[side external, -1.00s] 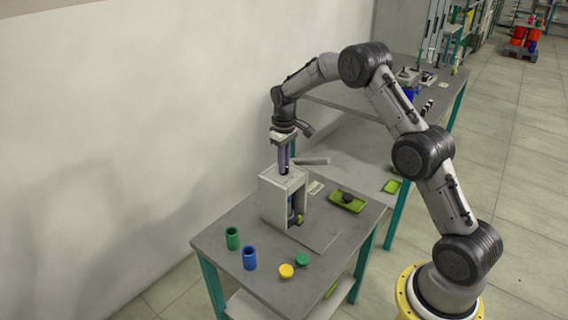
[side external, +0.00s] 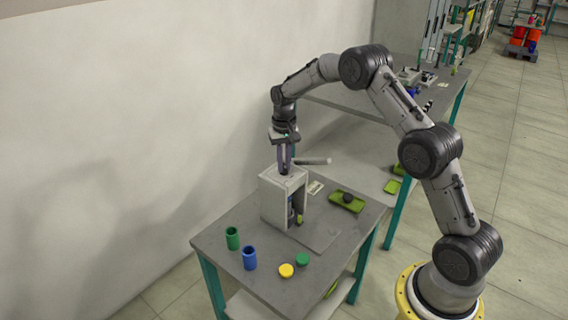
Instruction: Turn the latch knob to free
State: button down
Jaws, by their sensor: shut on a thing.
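A light grey box-shaped fixture (side external: 270,202) with an open front stands near the back of the near table. My gripper (side external: 284,171) points straight down at the fixture's top and is shut on the latch knob there. The knob is small and mostly hidden by the fingers, so its angle cannot be read. A grey bar (side external: 314,161) sticks out to the right beside the fingers. Inside the fixture's opening, a dark blue part and a yellow-green part (side external: 299,218) show partly.
A green cup (side external: 232,238) and a blue cup (side external: 249,258) stand at the front left. Yellow (side external: 286,271) and green (side external: 302,259) caps lie near them. A yellow-green tray (side external: 354,206) with a dark round piece lies to the right. The wall is close behind.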

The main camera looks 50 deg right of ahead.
aim_at(284, 165)
jog(key=m, duration=0.4)
jog(key=shift+m, duration=0.3)
jog(key=shift+r, duration=0.1)
dwell(0.4)
jog(key=c, duration=0.9)
grip_release()
notch_tip(284, 165, up, 14)
jog(key=shift+f, duration=0.15)
jog(key=shift+a, duration=0.1)
